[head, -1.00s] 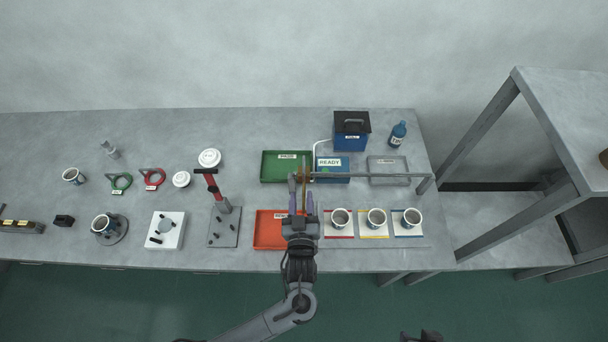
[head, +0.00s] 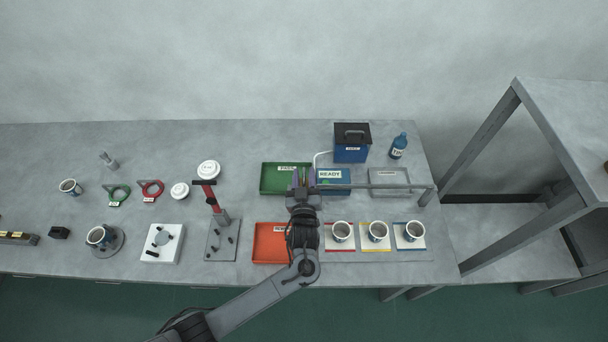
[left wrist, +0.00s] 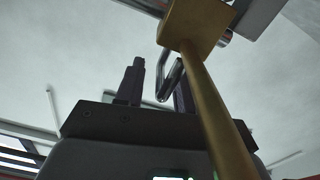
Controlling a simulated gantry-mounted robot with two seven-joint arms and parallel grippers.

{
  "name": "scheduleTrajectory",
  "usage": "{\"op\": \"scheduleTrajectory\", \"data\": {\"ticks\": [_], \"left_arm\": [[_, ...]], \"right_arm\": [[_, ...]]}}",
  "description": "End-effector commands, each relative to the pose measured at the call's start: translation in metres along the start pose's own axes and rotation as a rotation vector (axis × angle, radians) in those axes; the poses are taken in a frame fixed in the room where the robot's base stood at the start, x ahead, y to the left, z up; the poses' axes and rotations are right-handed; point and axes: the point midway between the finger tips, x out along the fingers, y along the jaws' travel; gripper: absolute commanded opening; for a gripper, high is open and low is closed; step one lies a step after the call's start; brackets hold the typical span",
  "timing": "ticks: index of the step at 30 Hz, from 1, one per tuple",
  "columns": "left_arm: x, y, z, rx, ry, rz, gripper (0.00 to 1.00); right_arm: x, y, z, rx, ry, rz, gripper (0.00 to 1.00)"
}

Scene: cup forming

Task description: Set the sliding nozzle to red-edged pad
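The sliding nozzle (left wrist: 194,22) shows in the left wrist view as a brass block with a long brass tube; a bent metal loop (left wrist: 170,80) is beside it. In the head view my left arm mostly hides the nozzle at the left end of the rail (head: 385,186). My left gripper (head: 304,180) is there, fingers apart. In the left wrist view the left gripper (left wrist: 158,85) has the loop showing between its fingers; contact cannot be told. The red-edged pad (head: 338,250) lies right of my left arm with a cup (head: 342,231) on it. My right gripper is out of view.
A yellow-edged pad (head: 376,250) and a blue-edged pad (head: 411,248) lie right of the red one, each with a cup.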

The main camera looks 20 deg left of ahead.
Motion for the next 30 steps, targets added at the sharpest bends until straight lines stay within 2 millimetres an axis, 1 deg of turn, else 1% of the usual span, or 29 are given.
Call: {"op": "scheduleTrajectory", "data": {"ticks": [3, 11, 14, 19, 30], "left_arm": [[0.0046, -0.0002, -0.0004, 0.0, 0.0, -0.001, 0.38], [0.0052, -0.0003, -0.0002, -0.001, 0.0, -0.001, 0.38], [0.0051, -0.0003, -0.0002, -0.001, 0.0, -0.001, 0.26], [0.005, -0.0003, -0.0001, -0.001, 0.0, -0.001, 0.0], [0.0051, -0.0006, 0.0, -0.001, 0.0, -0.004, 0.0]], "right_arm": [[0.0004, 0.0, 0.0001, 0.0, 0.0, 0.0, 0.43], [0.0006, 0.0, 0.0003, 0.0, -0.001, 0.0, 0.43], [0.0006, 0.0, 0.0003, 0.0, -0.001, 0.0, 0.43], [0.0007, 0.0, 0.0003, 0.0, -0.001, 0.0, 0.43], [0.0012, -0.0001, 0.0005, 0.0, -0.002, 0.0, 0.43]]}}
